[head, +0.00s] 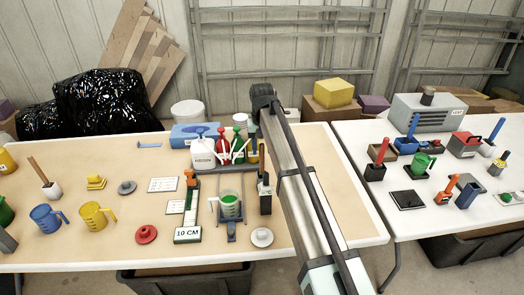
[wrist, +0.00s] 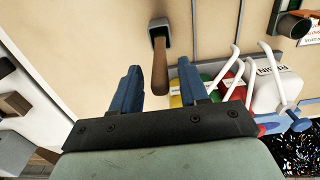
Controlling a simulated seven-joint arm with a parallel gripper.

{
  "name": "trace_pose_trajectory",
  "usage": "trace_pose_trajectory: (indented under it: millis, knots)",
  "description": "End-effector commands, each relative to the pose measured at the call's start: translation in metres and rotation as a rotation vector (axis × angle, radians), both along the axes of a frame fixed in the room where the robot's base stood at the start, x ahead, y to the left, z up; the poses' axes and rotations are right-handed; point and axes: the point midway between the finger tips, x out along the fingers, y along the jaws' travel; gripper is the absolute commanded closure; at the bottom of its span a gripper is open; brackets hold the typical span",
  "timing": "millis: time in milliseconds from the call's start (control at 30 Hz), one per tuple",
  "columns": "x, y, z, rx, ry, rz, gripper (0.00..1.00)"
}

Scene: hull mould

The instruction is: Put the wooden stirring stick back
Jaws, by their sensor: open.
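A wooden stirring stick (wrist: 160,65) shows in the wrist view. Its far end sits in a small grey square holder (wrist: 159,27), and its near end points toward my gripper. My gripper (wrist: 160,84) is open, with one blue finger on each side of the stick's near end. I see a gap between the stick and both fingers. Another brown stick (head: 38,170) leans in a white cup (head: 52,190) at the left of the table in the head view.
Just beside my gripper stand a white bottle (head: 202,155), a red bottle (head: 223,145) and a green bottle with spouts. A green measuring cup (head: 230,205) stands nearer. Yellow (head: 95,217) and blue (head: 46,219) jugs stand to the left. A white table lies right.

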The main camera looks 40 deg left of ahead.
Motion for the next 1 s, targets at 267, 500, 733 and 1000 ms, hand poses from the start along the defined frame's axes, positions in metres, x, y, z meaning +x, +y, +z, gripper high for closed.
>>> trace_pose_trajectory:
  millis: [267, 500, 733, 1000]
  knots:
    - [0.001, 0.001, 0.053, 0.001, -0.001, 0.0, 0.56]
    - [0.001, 0.001, 0.089, 0.001, -0.001, 0.0, 0.56]
    - [0.001, 0.001, 0.105, 0.0, 0.0, 0.0, 0.56]
    - [0.0, 0.0, 0.106, 0.0, 0.0, 0.0, 0.56]
